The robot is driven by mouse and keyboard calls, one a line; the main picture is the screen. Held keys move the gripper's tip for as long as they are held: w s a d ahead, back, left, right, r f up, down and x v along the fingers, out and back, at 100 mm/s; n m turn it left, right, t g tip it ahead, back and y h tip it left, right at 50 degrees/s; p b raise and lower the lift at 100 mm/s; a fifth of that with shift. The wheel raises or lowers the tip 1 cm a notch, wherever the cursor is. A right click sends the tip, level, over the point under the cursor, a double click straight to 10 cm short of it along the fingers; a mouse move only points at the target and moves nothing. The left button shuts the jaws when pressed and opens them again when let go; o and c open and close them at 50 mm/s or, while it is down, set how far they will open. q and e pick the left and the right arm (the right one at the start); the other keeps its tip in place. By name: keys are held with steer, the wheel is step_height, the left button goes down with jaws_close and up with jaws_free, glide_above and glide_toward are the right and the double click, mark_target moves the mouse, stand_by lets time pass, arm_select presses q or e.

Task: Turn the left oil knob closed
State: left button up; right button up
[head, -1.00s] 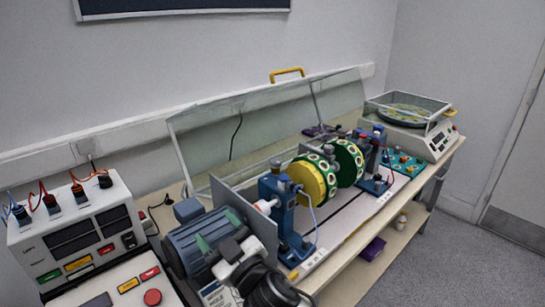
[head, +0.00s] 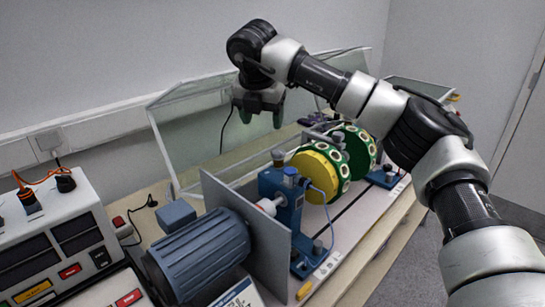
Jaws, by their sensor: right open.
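The left blue bearing stand (head: 277,200) stands beside the grey plate. On its top are a small brownish-grey capped fitting (head: 278,156) and a blue cap (head: 290,172); I cannot tell for sure which is the left oil knob. My right gripper (head: 261,118) points down with its green-tipped fingers apart and nothing between them. In the picture it is above the stand's top fittings, clear of them. My right arm comes in from the right and hides part of the bench's right end. My left gripper is not in view.
A yellow and green rotor (head: 312,176) sits right of the stand. A raised clear guard (head: 190,135) stands behind. A control box (head: 62,240) is at far left.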

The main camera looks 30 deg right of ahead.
mark_target(278, 151)
steer(key=shift+m+h, duration=0.4)
steer(key=shift+h, duration=0.1)
steer(key=x, duration=0.3)
steer(key=d+x, duration=0.1)
steer(key=x, duration=0.6)
steer(key=shift+s+d+p, duration=0.3)
steer(key=shift+s+d, duration=0.05)
steer(key=shift+d, duration=0.05)
steer(key=shift+w+d+f, duration=0.1)
steer(key=shift+w+f, duration=0.05)
steer(key=shift+f, duration=0.2)
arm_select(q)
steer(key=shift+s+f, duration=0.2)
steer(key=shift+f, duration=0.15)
arm_select(e)
steer(key=shift+c, duration=0.3)
steer(key=c, duration=0.9)
steer(key=shift+o, duration=0.2)
